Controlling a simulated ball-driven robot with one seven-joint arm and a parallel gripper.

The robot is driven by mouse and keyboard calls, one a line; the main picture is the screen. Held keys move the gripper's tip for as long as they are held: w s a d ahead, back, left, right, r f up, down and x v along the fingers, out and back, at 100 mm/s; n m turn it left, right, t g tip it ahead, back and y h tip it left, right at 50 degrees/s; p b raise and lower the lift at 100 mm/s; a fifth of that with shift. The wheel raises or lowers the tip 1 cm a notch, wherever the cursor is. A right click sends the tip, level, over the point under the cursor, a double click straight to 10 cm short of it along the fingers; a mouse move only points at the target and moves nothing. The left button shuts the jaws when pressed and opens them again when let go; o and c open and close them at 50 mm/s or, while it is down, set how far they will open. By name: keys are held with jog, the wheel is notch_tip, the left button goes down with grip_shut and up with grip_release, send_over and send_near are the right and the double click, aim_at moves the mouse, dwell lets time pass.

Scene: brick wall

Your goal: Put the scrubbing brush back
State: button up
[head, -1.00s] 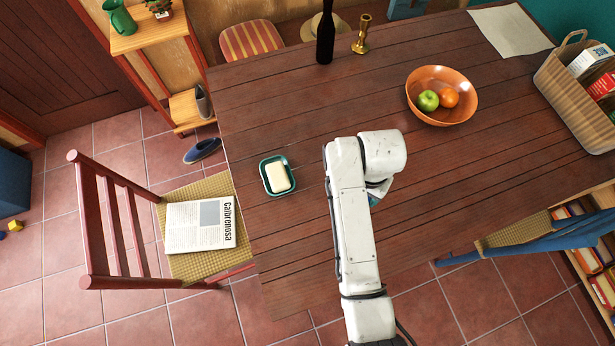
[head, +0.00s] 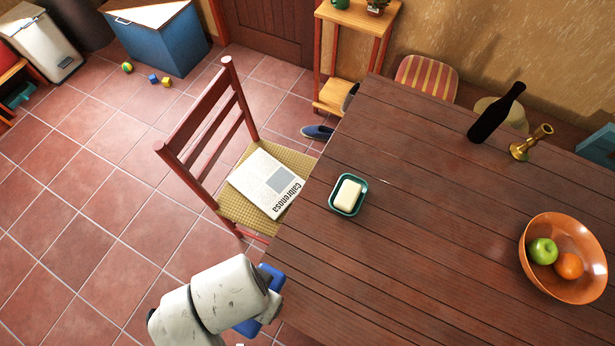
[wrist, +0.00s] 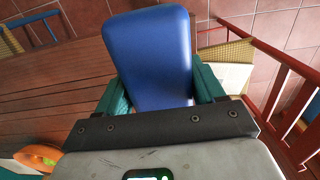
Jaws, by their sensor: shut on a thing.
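A blue block with rounded corners (wrist: 150,55), which I take to be the scrubbing brush, fills the middle of the wrist view. Its bristles cannot be seen. My gripper (wrist: 160,88) is shut on it, with one teal finger on each side. In the head view the blue thing (head: 270,274) shows partly behind my white arm at the lower left corner of the table. My fingers are hidden there. A teal soap dish (head: 334,203) with a cream bar of soap (head: 348,195) stands on the brown table (head: 430,210).
A red chair (head: 205,120) with a newspaper (head: 266,183) on its seat stands at the table's left side. A dark bottle (head: 495,115), brass candlestick (head: 530,143) and orange fruit bowl (head: 565,285) stand on the table. Tiled floor (head: 90,220) lies open at left.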

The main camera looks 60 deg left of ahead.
jog(key=w+f+b, duration=0.3)
jog(key=w, duration=0.4)
send_over(313, 268)
jog(key=f, duration=0.5)
jog(key=shift+s+f+p, duration=0.35)
jog(key=shift+s+f, duration=0.05)
jog(key=shift+w+f, duration=0.15)
jog(key=shift+f, duration=0.05)
jog(key=shift+w+f, duration=0.2)
jog(key=shift+f, duration=1.6)
jog(key=shift+f, duration=0.1)
jog(key=o, duration=1)
